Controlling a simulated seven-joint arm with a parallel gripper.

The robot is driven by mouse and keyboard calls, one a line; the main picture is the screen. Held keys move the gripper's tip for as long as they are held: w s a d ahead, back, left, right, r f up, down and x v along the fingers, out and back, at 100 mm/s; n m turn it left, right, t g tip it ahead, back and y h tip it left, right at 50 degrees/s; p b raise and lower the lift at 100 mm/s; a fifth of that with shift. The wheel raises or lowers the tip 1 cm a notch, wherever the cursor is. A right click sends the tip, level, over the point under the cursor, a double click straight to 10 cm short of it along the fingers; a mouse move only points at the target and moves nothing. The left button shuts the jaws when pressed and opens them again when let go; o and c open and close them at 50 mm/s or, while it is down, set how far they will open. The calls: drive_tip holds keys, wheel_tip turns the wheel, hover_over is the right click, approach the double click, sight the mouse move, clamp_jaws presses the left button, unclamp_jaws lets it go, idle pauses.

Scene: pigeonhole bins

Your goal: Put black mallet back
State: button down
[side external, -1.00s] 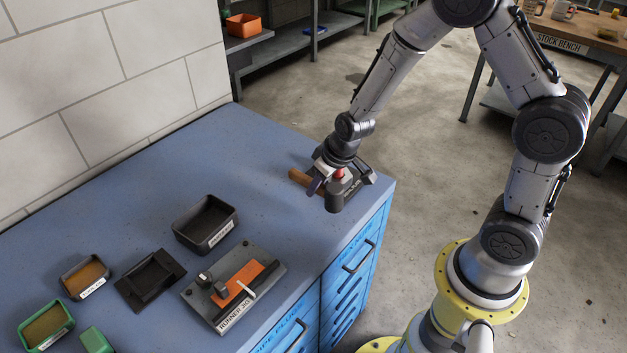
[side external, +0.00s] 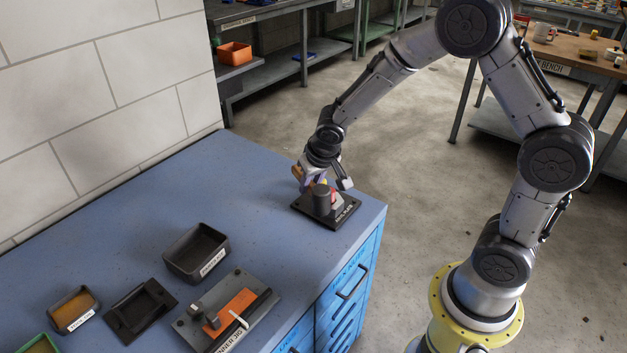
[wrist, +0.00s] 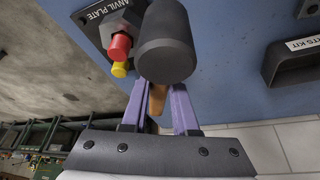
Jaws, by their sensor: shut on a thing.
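My gripper (wrist: 159,108) is shut on the black mallet, with its purple fingers either side of the wooden handle (wrist: 158,97). The mallet's black cylindrical head (wrist: 166,48) points away from the wrist. In the side view the mallet head (side external: 322,199) appears in front of the black anvil plate (side external: 345,214), near the bench's right corner. Whether it touches the plate I cannot tell. The anvil plate also shows in the wrist view (wrist: 92,14), beside the head, with a red peg (wrist: 120,46) and a yellow peg (wrist: 119,69).
A black bin (side external: 196,252) stands on the blue bench (side external: 120,215) to the left. The runner jig (side external: 228,312), a black tray (side external: 141,308) and a small bin (side external: 74,310) are nearer the camera. The bench's back stretch is clear.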

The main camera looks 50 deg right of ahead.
drive_tip(key=a+r, duration=0.1)
drive_tip(key=a, duration=1.1)
drive_tip(key=shift+w+d+f, duration=0.1)
drive_tip(key=shift+f, duration=4.6)
drive_tip(key=shift+f, duration=0.25)
drive_tip(key=c, duration=1)
unclamp_jaws()
drive_tip(key=shift+c, duration=0.2)
drive_tip(key=o, duration=0.6)
drive_tip(key=shift+c, duration=0.2)
